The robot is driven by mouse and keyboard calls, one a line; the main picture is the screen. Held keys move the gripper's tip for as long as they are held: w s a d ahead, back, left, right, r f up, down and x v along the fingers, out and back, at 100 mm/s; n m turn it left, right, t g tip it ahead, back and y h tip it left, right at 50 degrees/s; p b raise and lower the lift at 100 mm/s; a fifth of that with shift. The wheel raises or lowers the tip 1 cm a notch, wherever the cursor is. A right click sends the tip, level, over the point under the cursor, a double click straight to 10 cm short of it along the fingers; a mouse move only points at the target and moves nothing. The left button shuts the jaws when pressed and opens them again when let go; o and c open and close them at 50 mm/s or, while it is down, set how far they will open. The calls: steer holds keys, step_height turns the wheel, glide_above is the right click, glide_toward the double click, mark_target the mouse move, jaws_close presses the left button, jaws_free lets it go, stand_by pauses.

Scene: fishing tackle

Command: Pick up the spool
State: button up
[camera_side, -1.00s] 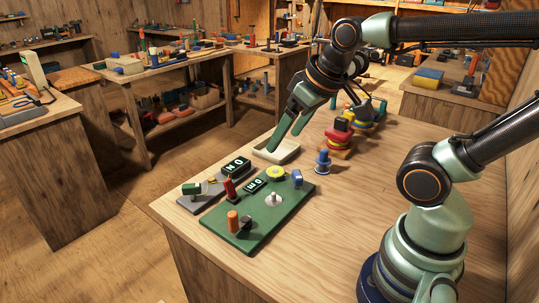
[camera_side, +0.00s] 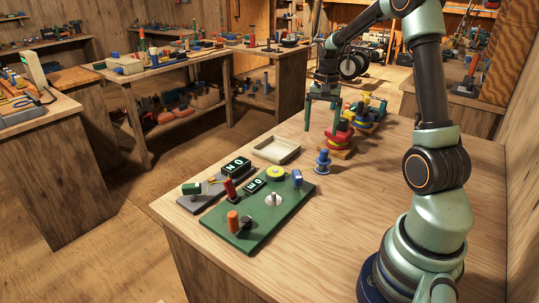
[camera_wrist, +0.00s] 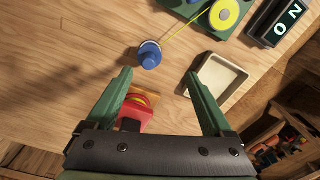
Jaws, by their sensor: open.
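The blue spool (camera_side: 322,168) stands upright on the bench in the side view, between the green board and a red device. In the wrist view the spool (camera_wrist: 149,55) is seen from above, beyond the fingertips, and a thin yellow line runs from beside it towards a yellow disc. My gripper (camera_side: 322,127) points down behind the spool, above the bench's far part. In the wrist view my gripper (camera_wrist: 157,75) is open with nothing held, its green fingers wide apart and the spool beyond the gap.
A red device (camera_side: 339,138) on a wooden block stands just behind the spool, close to my gripper. A shallow beige tray (camera_side: 291,157) lies to the left. The green board (camera_side: 231,242) holds the yellow disc (camera_side: 276,172) and several fittings. Bench right of the spool is clear.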

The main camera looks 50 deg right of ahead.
steer(key=shift+s+d+f+m, duration=0.2)
steer(key=shift+d+f+m, duration=0.05)
steer(key=shift+d+f, duration=0.3)
steer(key=shift+s+d+f+m, duration=0.25)
steer(key=shift+d+f, duration=0.15)
steer(key=shift+d, duration=0.15)
glide_above(323, 161)
steer(key=d, duration=0.1)
steer(key=f, duration=0.6)
steer(key=shift+w, duration=0.25)
steer(key=shift+d+f, duration=0.15)
steer(key=shift+f, duration=1.4)
steer(key=shift+d+f, duration=0.1)
steer(key=shift+f, duration=1.45)
steer(key=c, duration=1.3)
